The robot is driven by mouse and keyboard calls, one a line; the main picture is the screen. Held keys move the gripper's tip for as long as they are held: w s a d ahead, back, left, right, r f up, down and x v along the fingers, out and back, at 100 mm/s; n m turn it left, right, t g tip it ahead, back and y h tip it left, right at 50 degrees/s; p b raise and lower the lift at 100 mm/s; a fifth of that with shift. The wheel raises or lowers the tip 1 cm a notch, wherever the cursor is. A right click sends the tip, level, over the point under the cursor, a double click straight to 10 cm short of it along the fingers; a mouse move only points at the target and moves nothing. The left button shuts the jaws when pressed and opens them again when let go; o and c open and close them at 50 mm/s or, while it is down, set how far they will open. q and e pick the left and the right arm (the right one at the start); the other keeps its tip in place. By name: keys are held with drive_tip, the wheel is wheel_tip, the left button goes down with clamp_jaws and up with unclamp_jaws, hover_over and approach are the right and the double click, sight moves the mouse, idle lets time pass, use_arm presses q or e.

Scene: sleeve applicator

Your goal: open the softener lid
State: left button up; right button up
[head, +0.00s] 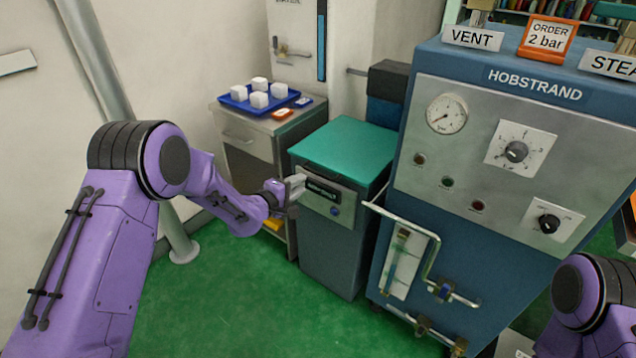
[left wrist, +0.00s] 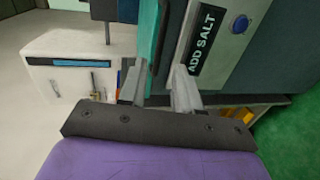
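The softener (head: 330,240) is a dark blue-grey cabinet with a flat teal lid (head: 345,145), which looks closed. Its front panel carries a dark display and a blue button (head: 335,211). My left gripper (head: 297,186) is at the front left of the cabinet, just below the lid's front edge. In the left wrist view its two fingers (left wrist: 160,88) stand apart with nothing between them. There the teal lid edge (left wrist: 151,35) and the display reading ADD SALT (left wrist: 203,40) lie just beyond the fingertips. I cannot tell whether a finger touches the lid. My right gripper is out of view.
A blue HOBSTRAND machine (head: 510,130) with a bent metal handle (head: 432,255) stands close on the right. A low cabinet (head: 245,140) on the left bears a blue tray (head: 235,103) with white blocks. Green floor (head: 240,300) is clear in front.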

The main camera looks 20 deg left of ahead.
sight(317, 174)
use_arm(q)
drive_tip(key=x, duration=1)
drive_tip(key=shift+w+b, duration=0.1)
drive_tip(key=shift+b, duration=0.3)
clamp_jaws()
